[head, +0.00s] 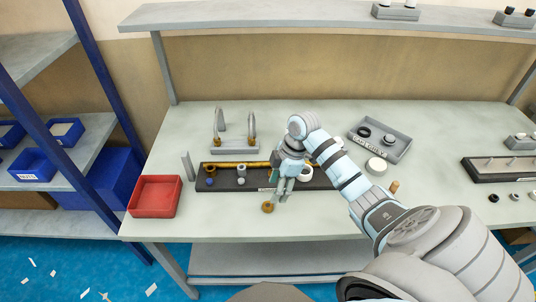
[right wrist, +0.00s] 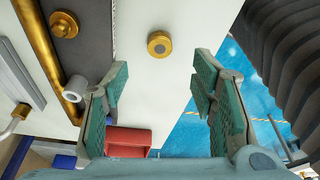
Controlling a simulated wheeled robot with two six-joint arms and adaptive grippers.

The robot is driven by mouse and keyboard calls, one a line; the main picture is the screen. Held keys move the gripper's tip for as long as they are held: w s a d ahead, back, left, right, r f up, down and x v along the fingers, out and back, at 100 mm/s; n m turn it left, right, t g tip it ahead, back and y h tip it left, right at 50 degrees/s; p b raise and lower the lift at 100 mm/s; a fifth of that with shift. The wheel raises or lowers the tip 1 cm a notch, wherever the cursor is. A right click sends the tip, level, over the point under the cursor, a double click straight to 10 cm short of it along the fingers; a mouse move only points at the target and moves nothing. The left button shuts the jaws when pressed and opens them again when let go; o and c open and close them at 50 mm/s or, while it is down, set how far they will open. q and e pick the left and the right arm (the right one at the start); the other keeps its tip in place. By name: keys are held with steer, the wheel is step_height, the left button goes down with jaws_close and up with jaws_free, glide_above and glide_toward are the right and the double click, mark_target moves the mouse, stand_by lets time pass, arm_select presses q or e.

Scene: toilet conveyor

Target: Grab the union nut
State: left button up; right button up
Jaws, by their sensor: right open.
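A small brass nut-like piece (head: 267,207), which looks like the union nut, lies on the bare table in front of the dark parts tray (head: 235,185). In the right wrist view the same round brass piece (right wrist: 159,44), with a grey centre, shows beyond the fingertips and between their lines. My right gripper (head: 281,196) is above the tray's front edge, just right of and behind the brass piece. In the right wrist view the gripper (right wrist: 161,82) is open, with nothing between its fingers. My left gripper is not in view.
The dark tray holds a long brass pipe (head: 240,165), another brass fitting (right wrist: 64,24) and a white ring (head: 305,174). A red bin (head: 155,196) stands at left, a faucet stand (head: 235,147) behind. A grey tray (head: 381,140) is back right. The table front is mostly clear.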

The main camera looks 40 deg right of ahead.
mark_target(268, 205)
steer(key=x, duration=0.8)
steer(key=shift+a+f, duration=0.15)
steer(key=c, duration=1.2)
